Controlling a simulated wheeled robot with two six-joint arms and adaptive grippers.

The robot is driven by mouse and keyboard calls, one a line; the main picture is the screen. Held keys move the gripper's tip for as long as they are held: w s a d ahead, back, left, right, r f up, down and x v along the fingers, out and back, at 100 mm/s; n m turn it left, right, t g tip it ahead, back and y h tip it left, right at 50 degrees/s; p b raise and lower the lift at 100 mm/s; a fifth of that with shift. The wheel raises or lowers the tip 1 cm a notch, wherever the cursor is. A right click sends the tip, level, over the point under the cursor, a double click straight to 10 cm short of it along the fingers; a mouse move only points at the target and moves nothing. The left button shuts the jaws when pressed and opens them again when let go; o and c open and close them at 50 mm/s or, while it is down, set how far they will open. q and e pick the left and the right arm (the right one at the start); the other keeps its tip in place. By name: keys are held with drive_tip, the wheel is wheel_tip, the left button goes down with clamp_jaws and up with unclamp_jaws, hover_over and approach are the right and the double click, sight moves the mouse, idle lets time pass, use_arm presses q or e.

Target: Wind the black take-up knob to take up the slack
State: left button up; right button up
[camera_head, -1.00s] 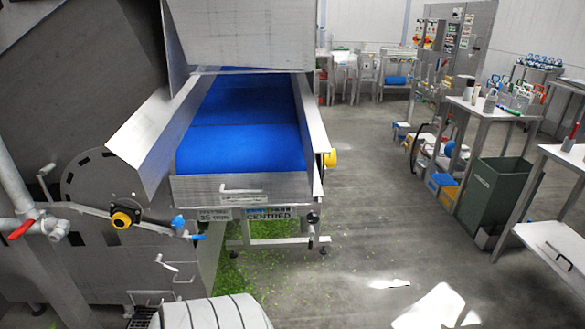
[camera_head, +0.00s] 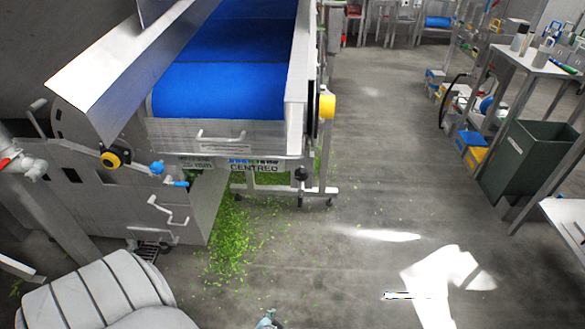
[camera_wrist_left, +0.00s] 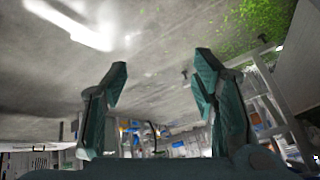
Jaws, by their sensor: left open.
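The black take-up knob (camera_head: 301,174) sits under the right front end of the blue-belted conveyor (camera_head: 218,90), beside a sign reading CENTRED (camera_head: 254,168). My left gripper (camera_wrist_left: 160,85) shows in its wrist view with two teal fingers wide apart and nothing between them. A small teal tip (camera_head: 268,319), which looks like part of this gripper, shows at the bottom edge of the head view, well short of the knob. I cannot make out the knob surely in the wrist view. My right gripper is not in view.
Green scraps (camera_head: 232,240) lie on the floor under the conveyor. A black-and-yellow knob (camera_head: 115,157) is on the left housing. A green bin (camera_head: 530,155) stands by the right tables. The middle floor is clear.

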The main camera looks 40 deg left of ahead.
use_arm(q)
drive_tip(key=w+a+r+n+t+y+b, duration=0.1)
drive_tip(key=w+a+r+n+t+y, duration=0.15)
drive_tip(key=w+r, duration=0.7)
drive_tip(key=n+t+y+b, duration=0.2)
drive_tip(key=n+t+y, duration=0.3)
drive_tip(key=t+y, duration=0.1)
approach(301, 177)
drive_tip(key=shift+m+h, duration=0.25)
drive_tip(key=x, duration=1)
drive_tip(key=shift+w+a+r+p, duration=0.15)
drive_tip(key=shift+w+a+p, duration=0.05)
drive_tip(key=shift+p, duration=0.2)
drive_tip(key=shift+w+a, duration=0.2)
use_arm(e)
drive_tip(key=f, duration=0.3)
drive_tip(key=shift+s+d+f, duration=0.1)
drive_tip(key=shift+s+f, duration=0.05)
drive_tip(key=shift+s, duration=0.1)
use_arm(q)
drive_tip(key=c, duration=1.2)
drive_tip(key=shift+o, duration=0.2)
